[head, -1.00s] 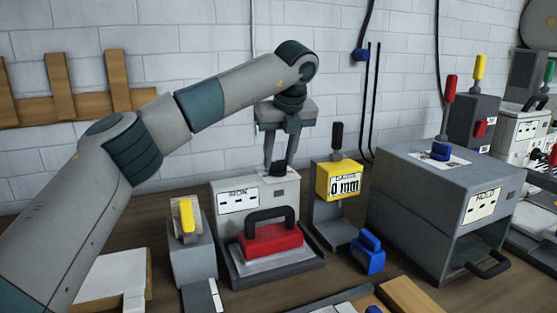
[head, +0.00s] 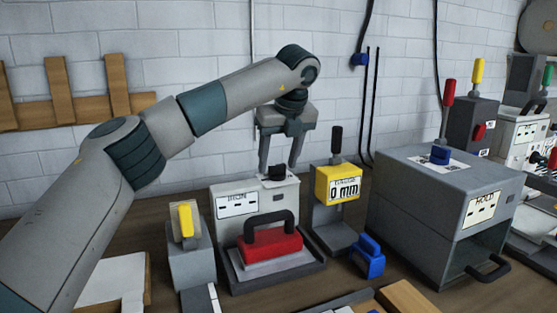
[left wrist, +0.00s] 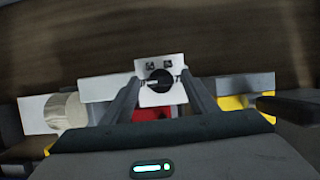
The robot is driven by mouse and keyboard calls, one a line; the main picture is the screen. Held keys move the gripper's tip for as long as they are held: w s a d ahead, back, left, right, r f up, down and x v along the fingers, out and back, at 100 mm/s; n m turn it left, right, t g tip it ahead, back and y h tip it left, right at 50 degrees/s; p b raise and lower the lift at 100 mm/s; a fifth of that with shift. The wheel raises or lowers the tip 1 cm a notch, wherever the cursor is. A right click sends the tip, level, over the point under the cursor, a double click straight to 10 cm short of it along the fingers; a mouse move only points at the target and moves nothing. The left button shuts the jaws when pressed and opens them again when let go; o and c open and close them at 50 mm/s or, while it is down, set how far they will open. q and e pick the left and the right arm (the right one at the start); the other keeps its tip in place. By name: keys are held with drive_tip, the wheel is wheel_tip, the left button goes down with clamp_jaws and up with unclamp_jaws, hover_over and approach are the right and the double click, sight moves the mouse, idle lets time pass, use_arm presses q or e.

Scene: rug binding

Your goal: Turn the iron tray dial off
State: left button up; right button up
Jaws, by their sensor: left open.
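The iron tray dial (head: 276,173) is a small black knob on top of the pale box labelled IRON (head: 255,199). In the left wrist view the dial (left wrist: 161,79) is a round black knob on a white plate, with a pale mark toward its left side and small dark marks above it. My left gripper (head: 278,168) is open above the box. Its fingers stand on either side of the dial with a gap at each side, and hold nothing. The red iron (head: 270,243) with a black handle sits on the tray in front. My right gripper is not in view.
A yellow gauge reading 0 mm (head: 339,184) stands right of the iron box. A grey box labelled HOLD (head: 430,195) stands farther right. A grey stand with a yellow lever (head: 187,219) is at the left. A blue block (head: 368,257) sits in front of the gauge.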

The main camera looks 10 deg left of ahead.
use_arm(q)
drive_tip(key=shift+r, duration=0.1)
drive_tip(key=v, duration=1.7)
drive_tip(key=shift+s, duration=0.1)
drive_tip(key=shift+s, duration=0.15)
